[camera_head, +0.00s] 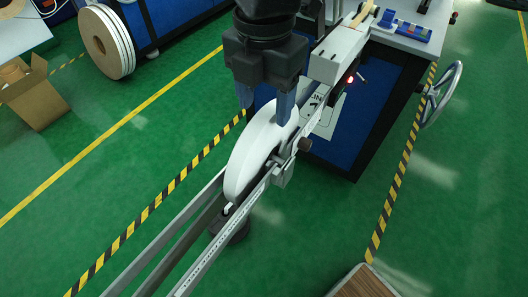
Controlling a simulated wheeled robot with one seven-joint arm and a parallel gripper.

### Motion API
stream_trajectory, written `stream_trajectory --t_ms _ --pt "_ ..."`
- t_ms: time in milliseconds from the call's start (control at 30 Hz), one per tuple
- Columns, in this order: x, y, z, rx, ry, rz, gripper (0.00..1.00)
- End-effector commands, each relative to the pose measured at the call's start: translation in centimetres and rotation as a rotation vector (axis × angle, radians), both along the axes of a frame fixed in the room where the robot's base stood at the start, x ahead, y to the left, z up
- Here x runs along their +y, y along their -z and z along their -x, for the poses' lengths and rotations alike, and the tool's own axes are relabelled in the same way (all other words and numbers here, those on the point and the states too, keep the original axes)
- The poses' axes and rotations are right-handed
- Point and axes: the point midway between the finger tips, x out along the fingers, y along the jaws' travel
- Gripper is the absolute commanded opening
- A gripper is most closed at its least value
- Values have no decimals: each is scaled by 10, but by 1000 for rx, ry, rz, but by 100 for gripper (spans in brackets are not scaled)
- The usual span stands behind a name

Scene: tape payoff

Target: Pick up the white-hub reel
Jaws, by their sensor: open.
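A large white reel (256,152) stands on edge in a metal frame near the middle of the head camera view, seen at a steep slant. Its hub cannot be made out from here. My gripper (266,112) is over the reel's upper part, pointing down. It is open. One blue-grey finger is to the left of the reel's top and the other overlaps its upper right side. I cannot tell whether either finger touches it.
Long metal rails (180,245) run from the reel to the lower left. A blue bench (365,110) stands behind it, with a handwheel (441,93) at right. Another big reel (106,42) and a cardboard box (35,97) are at upper left. Green floor (310,230) is open around.

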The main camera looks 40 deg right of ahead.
Motion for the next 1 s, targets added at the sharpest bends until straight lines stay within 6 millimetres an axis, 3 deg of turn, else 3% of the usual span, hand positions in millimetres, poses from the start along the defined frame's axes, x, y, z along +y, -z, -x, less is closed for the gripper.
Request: stream_trajectory --t_ms 433,767,1000 --pt "3 55 6 0 1 -2 62" --pt "4 62 6 -2 0 -4 62" --pt "4 62 6 -2 0 -4 40"
